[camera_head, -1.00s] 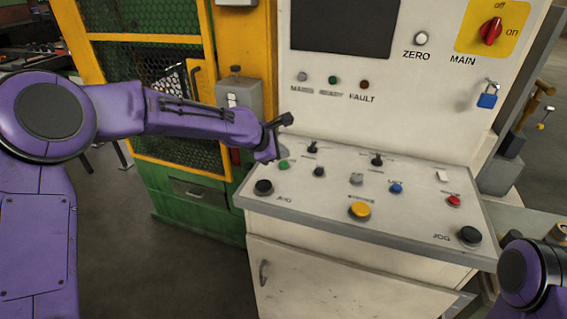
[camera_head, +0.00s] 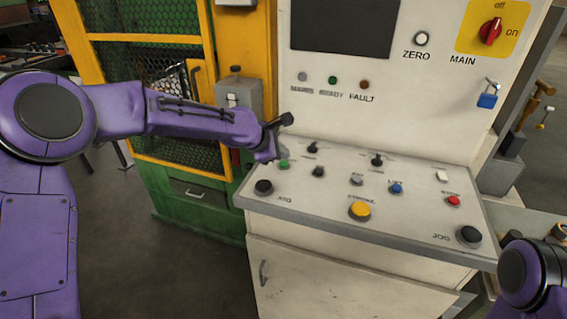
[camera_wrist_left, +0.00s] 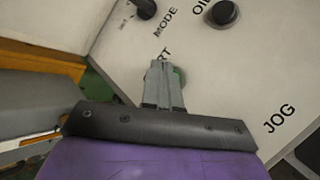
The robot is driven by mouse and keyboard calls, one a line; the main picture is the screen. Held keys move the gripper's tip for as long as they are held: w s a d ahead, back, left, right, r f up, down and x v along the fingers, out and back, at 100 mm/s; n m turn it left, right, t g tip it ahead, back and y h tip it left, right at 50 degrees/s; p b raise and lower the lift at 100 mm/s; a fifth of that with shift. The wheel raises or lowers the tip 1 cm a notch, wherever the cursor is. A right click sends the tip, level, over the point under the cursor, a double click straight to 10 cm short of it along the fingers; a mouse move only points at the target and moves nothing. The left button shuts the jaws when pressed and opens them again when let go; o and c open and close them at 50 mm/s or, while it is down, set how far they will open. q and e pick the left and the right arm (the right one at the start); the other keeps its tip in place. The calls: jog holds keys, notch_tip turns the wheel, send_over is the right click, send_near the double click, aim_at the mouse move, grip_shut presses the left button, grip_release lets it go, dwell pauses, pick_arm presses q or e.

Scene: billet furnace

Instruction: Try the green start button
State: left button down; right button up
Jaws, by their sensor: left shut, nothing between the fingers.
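The green start button (camera_head: 284,164) sits at the left end of the sloped control desk (camera_head: 310,193). In the left wrist view only a sliver of the green button (camera_wrist_left: 179,76) shows, beside my fingertips, which cover the rest. My left gripper (camera_head: 279,153) is shut and empty, its tips over or at the button; I cannot tell if they touch it. The left gripper (camera_wrist_left: 158,66) also shows with its fingers together in the left wrist view. My right gripper is out of view; only part of my right arm shows at lower right.
Near the button are a black jog button (camera_head: 264,187), a black knob (camera_head: 318,171) and a black selector (camera_head: 312,148). A yellow button (camera_head: 360,210), a blue one (camera_head: 396,188) and a red one (camera_head: 453,200) lie further right. A yellow-framed mesh guard (camera_head: 150,70) stands behind my left arm.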

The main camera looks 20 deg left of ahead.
aim_at(281, 164)
pick_arm(q)
jog(key=shift+f+p, duration=0.2)
jog(key=shift+p, duration=0.15)
jog(key=shift+f, duration=0.2)
jog(key=shift+f, duration=0.45)
dwell(0.6)
jog(key=shift+r+p, duration=0.9)
jog(key=shift+p, duration=0.45)
notch_tip(281, 164, up, 5)
jog(key=p, duration=0.6)
